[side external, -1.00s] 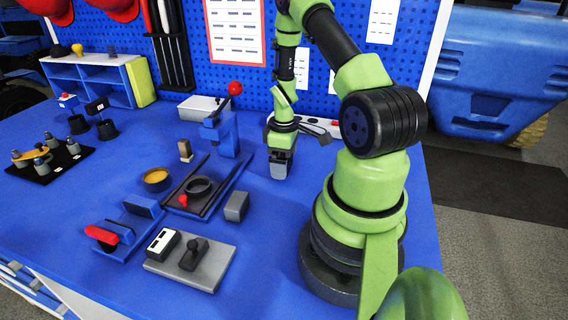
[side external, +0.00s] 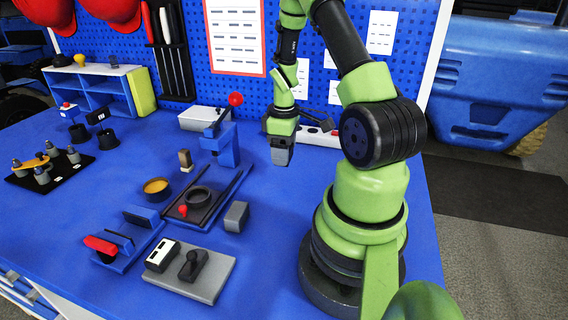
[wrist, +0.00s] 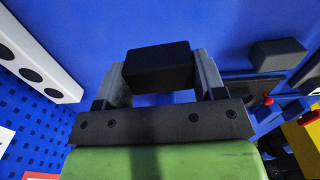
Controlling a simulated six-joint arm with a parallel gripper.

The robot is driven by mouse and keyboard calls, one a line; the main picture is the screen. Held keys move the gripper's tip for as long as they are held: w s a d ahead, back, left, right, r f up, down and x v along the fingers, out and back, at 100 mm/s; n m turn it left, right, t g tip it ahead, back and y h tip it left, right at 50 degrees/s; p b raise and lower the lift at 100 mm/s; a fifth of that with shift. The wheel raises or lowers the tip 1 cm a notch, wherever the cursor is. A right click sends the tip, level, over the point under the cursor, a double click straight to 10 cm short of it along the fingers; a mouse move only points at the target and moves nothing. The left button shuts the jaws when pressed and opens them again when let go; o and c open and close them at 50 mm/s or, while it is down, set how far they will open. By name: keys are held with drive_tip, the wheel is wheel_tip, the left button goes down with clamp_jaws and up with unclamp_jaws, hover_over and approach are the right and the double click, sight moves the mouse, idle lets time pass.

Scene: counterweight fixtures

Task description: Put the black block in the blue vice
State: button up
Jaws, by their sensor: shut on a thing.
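My gripper (side external: 282,152) is shut on the black block, holding it above the table at the back, left of my base. In the wrist view the black block (wrist: 158,67) sits between the two grey fingers of my gripper (wrist: 160,75). The blue vice (side external: 128,240) appears to be the low blue fixture with upright jaws and a red handle at the front left of the table. My gripper is far to the right of and behind it.
A blue press with a red-knobbed lever (side external: 226,148) stands left of my gripper. A white box (side external: 200,119) stands behind.

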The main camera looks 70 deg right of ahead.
wheel_tip(320, 180, up, 4)
drive_tip(key=shift+r, duration=0.15)
drive_tip(key=a+m, duration=0.5)
drive_tip(key=a, duration=0.3)
drive_tip(key=m, duration=1.4)
approach(132, 235)
wheel_tip(132, 235, down, 6)
drive_tip(key=shift+f, duration=0.25)
drive_tip(key=shift+f, duration=0.15)
drive_tip(key=o, duration=1)
drive_tip(key=shift+c, duration=0.2)
